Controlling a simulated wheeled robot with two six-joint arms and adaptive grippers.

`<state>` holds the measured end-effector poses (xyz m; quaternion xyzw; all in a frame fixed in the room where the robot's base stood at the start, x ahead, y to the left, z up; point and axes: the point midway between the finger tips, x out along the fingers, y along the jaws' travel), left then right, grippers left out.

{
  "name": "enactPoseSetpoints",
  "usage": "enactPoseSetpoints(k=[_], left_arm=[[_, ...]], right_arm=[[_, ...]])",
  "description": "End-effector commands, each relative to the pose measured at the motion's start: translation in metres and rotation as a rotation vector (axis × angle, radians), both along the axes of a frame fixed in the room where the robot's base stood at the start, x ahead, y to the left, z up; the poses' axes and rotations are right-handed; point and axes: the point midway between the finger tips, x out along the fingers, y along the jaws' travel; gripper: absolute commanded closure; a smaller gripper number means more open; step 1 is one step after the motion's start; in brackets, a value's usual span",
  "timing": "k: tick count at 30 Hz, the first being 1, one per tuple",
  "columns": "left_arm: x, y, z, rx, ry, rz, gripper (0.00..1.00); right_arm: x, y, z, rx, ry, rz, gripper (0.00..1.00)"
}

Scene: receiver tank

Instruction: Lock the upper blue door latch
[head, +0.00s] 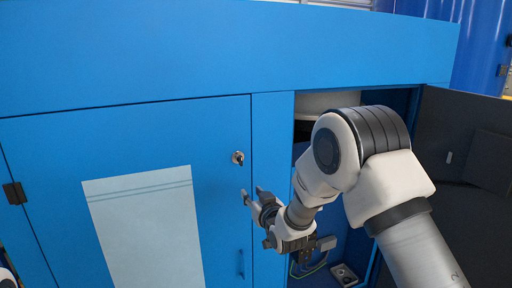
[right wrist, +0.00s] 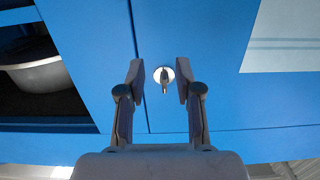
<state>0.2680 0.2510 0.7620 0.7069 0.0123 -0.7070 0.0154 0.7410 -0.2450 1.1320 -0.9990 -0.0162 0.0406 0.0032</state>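The upper latch (head: 237,157) is a small round silver disc with a dark turning piece, near the right edge of the closed blue door (head: 60,150). In the right wrist view the latch (right wrist: 164,76) shows between the fingertips, its tab pointing along the fingers. My right gripper (head: 252,194) is open and empty, just below the latch in the head view. Its two fingers (right wrist: 160,80) stand on either side of the latch in the right wrist view; I cannot tell how far they are from the door.
A blue post (head: 272,130) separates the closed door from an open compartment at right. Its dark door (head: 465,150) stands open. A pale panel (head: 145,230) covers the closed door's middle. A small blue handle (head: 241,264) sits lower on that door.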

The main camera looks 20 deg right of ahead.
Motion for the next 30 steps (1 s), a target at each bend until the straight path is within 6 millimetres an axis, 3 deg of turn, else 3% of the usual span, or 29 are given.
enactPoseSetpoints(k=[1,3,6,11,19,29,30], left_arm=[[0.0,0.0,0.012,0.0,0.0,0.0,0.63],[0.0,0.0,0.017,0.0,0.0,0.001,0.63],[0.0,0.0,0.019,0.0,-0.001,0.001,0.63],[0.0,0.0,0.028,0.0,0.0,0.001,0.63],[0.0,0.0,0.048,0.0,0.0,0.0,0.63],[0.0,0.0,0.048,0.0,0.0,0.0,0.63],[0.0,0.0,0.048,0.0,0.0,0.0,0.63]], right_arm=[[0.002,0.001,0.033,-0.001,-0.031,0.001,0.66],[0.002,0.001,0.058,-0.002,-0.061,0.002,0.66],[0.004,0.001,0.075,-0.002,-0.082,0.002,0.66],[0.024,0.002,0.076,-0.002,-0.084,0.002,0.66],[0.072,0.004,0.075,-0.002,-0.083,0.002,0.66],[0.08,0.004,0.072,-0.002,-0.082,0.002,0.66],[0.08,0.004,0.072,-0.002,-0.082,0.002,0.8]])
